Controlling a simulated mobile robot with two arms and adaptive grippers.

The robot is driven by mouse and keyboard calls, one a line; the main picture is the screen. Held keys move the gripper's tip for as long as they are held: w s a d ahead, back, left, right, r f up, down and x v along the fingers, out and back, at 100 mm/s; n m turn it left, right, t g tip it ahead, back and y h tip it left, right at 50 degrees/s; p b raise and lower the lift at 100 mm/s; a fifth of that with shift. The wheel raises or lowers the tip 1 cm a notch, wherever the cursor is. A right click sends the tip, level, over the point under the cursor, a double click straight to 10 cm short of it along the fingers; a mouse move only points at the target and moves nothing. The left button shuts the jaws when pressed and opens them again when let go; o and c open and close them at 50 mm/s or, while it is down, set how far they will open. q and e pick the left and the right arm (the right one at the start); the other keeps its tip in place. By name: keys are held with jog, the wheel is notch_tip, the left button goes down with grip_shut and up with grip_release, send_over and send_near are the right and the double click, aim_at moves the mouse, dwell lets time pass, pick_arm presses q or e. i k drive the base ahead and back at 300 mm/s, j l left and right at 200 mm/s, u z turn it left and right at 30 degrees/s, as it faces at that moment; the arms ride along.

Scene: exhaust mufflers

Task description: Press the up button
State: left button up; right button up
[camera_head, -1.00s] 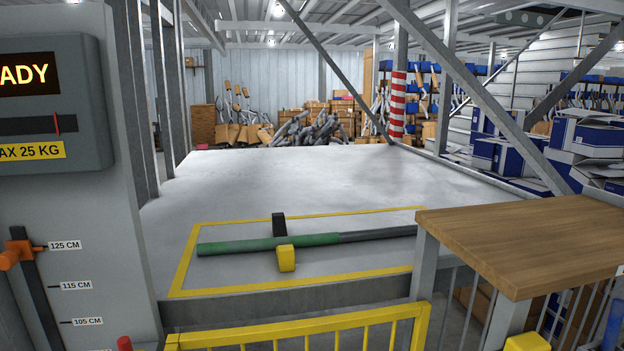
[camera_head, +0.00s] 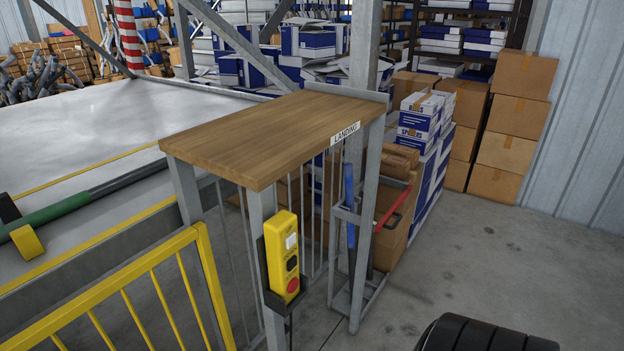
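A yellow control pendant (camera_head: 282,256) sits in a dark holder on the front leg of the wooden-topped landing table (camera_head: 262,130). On its face are a white button (camera_head: 291,241), a black button (camera_head: 292,264) and a red button (camera_head: 293,286), from top to bottom. Any marks on the buttons are too small to read, so I cannot tell which one is up. Neither of my grippers is in view.
A yellow gate (camera_head: 150,290) stands left of the pendant, before a grey platform (camera_head: 90,135) with a green bar (camera_head: 60,208). A rack with a blue handle (camera_head: 349,205) stands to the right. Grey floor is clear at right, beyond a black ribbed shape.

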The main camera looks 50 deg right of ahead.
aim_at(291, 240)
jog(key=z, duration=1.35)
